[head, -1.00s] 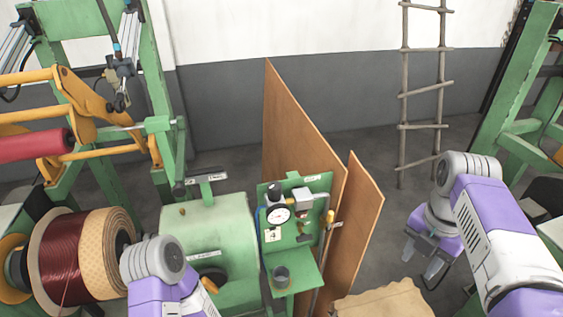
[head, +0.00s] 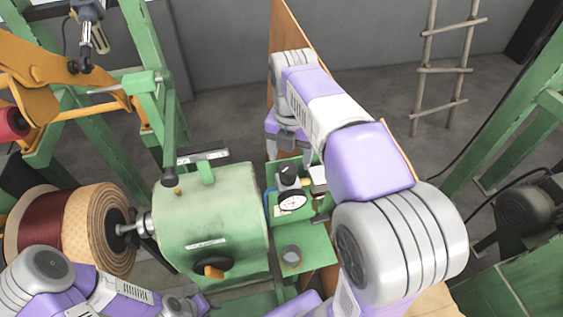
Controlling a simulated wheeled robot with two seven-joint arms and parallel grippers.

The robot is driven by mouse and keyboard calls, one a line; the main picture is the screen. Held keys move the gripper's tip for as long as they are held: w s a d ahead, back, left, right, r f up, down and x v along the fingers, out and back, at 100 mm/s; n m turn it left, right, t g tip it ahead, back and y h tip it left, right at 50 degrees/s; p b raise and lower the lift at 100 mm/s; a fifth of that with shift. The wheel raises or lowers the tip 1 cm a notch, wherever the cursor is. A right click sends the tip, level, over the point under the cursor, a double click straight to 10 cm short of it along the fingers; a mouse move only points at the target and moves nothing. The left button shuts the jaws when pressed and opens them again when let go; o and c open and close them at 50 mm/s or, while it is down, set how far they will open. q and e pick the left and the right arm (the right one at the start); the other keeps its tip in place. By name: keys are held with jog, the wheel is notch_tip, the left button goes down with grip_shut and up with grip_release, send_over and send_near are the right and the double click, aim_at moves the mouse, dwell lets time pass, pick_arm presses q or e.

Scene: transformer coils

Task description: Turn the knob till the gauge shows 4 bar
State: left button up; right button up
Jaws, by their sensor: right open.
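The round white gauge (head: 292,201) faces me on the green panel, with a needle too small to read. The dark domed knob (head: 289,174) sits just above it on the regulator. My right gripper (head: 287,150) is above and behind the knob, with its fingers pointing down and apart, empty. I cannot tell whether a finger touches the knob. My right forearm covers the right part of the panel. Of my left arm, only links show at the lower left; its gripper is out of view.
A green machine housing (head: 212,220) stands left of the panel, with a wire spool (head: 95,225) beyond it. A brown board (head: 286,25) rises behind. A ladder (head: 443,70) leans at the back right.

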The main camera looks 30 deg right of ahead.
aim_at(289, 166)
notch_tip(289, 166, down, 4)
jog(key=shift+a+r, duration=0.1)
jog(key=shift+a, duration=0.05)
jog(key=shift+f, duration=0.4)
jog(key=shift+c, duration=0.3)
jog(key=c, duration=1)
